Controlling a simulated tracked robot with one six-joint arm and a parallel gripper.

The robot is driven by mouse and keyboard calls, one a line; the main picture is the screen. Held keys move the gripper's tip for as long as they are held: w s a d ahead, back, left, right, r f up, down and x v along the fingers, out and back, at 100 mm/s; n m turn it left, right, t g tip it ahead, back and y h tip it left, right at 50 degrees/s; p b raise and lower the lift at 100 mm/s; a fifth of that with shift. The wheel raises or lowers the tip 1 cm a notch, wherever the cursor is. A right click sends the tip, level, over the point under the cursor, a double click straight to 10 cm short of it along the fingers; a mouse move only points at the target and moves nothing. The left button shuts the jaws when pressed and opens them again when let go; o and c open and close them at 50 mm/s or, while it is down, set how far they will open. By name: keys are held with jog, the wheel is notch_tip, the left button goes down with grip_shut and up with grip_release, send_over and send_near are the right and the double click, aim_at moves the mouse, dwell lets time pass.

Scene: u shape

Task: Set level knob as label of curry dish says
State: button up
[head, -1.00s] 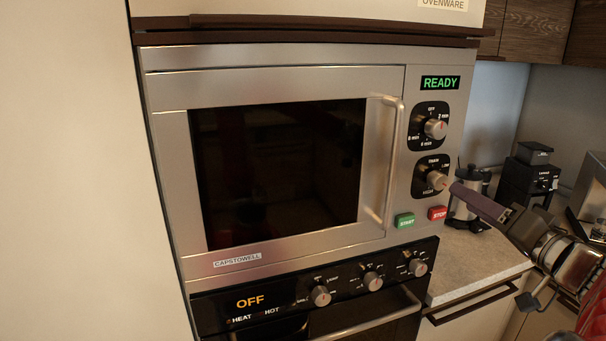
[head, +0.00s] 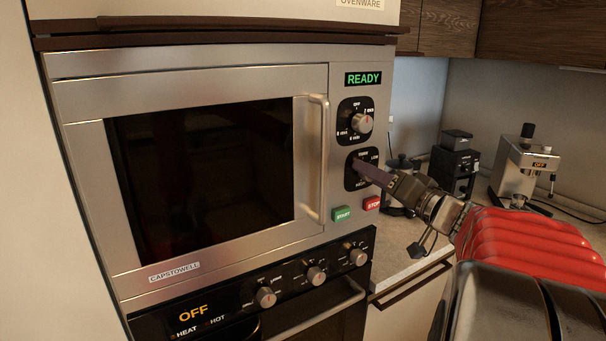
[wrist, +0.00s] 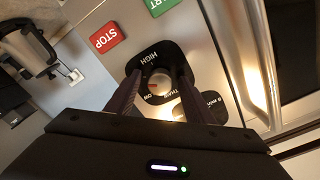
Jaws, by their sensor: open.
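The microwave's lower knob is the level knob, on a black plate (head: 353,180) marked with words. In the head view the fingers hide most of this knob. The curry dish and its label are not in view.
The microwave (head: 85,130) has a timer knob (head: 361,123) above, a green START button (head: 342,214) and a red STOP button (head: 372,203) below. Its door handle (head: 313,160) stands out to the left. An oven panel lies underneath. A coffee machine (head: 524,168) stands on the right counter.

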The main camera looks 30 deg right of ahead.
jog(key=c, duration=1)
jog(key=shift+c, duration=0.2)
jog(key=shift+m, duration=0.3)
jog(key=m, duration=1.1)
jog(key=shift+f, duration=0.1)
jog(key=shift+d+m, duration=0.1)
jog(key=shift+m, duration=0.2)
